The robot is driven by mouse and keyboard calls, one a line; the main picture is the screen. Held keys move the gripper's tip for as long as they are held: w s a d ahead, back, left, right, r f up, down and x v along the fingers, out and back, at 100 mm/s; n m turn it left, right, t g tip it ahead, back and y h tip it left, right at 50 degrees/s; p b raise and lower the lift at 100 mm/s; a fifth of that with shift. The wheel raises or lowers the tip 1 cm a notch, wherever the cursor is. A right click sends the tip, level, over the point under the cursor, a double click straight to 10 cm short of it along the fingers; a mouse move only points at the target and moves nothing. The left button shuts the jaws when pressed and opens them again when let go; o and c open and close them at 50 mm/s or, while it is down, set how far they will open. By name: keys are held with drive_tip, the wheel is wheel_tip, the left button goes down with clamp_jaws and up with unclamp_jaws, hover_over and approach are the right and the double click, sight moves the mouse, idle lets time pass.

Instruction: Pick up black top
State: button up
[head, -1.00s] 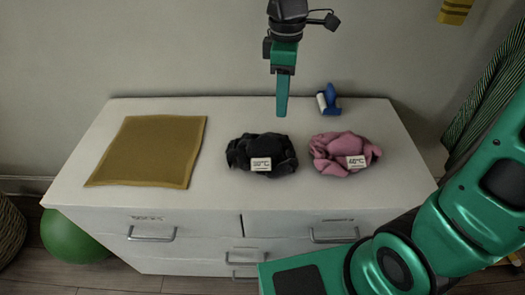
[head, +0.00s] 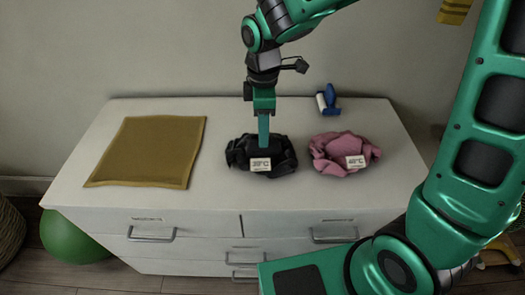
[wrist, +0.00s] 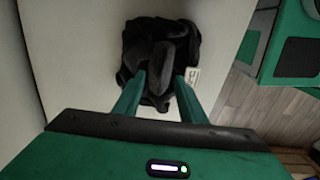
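The black top (head: 285,155) lies crumpled on the white dresser, with a white temperature label on its front. My gripper (head: 263,145) points straight down with its fingertips at the black top. In the wrist view, the two green fingers of my gripper (wrist: 158,82) are spread apart, with part of the black top (wrist: 150,45) between and beyond them. Whether the fingertips touch the cloth I cannot tell.
A crumpled pink garment (head: 330,145) with a label lies just right of the black top. A mustard cloth (head: 148,150) lies flat at the left. A blue and white roller (head: 328,98) stands behind. The dresser top (head: 220,115) is otherwise clear.

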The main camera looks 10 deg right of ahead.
drive_tip(key=shift+f, duration=0.6)
clamp_jaws()
drive_tip(key=shift+r, duration=0.15)
drive_tip(key=shift+r, duration=0.4)
wheel_tip(320, 180, up, 3)
drive_tip(key=shift+f, duration=0.1)
drive_tip(key=s+a+r, duration=0.7)
drive_tip(key=a, duration=0.2)
drive_tip(key=shift+a, duration=0.2)
